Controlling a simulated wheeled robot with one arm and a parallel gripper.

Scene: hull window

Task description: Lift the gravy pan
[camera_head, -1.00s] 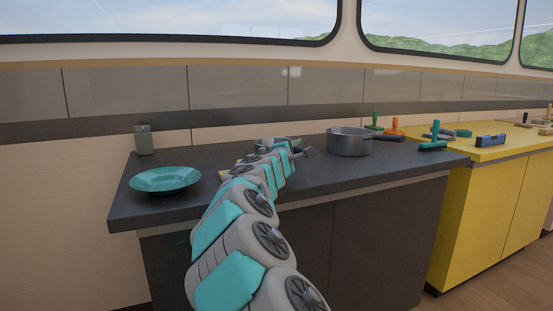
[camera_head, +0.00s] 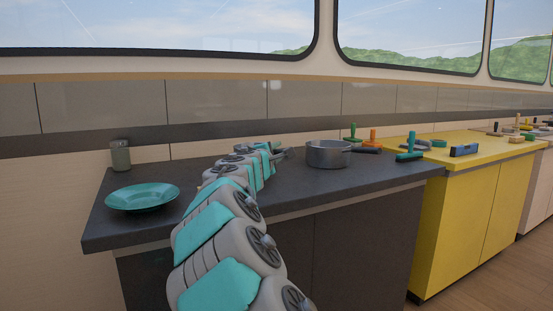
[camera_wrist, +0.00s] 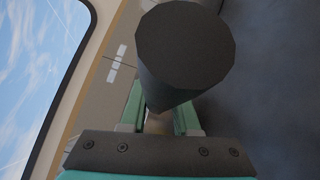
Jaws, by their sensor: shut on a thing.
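The gravy pan is mostly hidden behind my arm in the head view; part of its grey rim and its dark handle (camera_head: 281,154) show. In the wrist view the round dark end of the handle (camera_wrist: 185,48) fills the upper middle, between the green fingers. My gripper (camera_wrist: 158,118) is shut on this handle. In the head view my gripper (camera_head: 263,150) is over the dark counter, left of the larger pot. The pan seems slightly above the counter, but its underside is hidden.
A grey pot (camera_head: 328,154) with a dark handle stands just right on the dark counter (camera_head: 300,186). A teal plate (camera_head: 142,197) and a grey-green jar (camera_head: 120,156) are at the left. A yellow cabinet (camera_head: 465,195) with several tools adjoins at the right. The window wall is behind.

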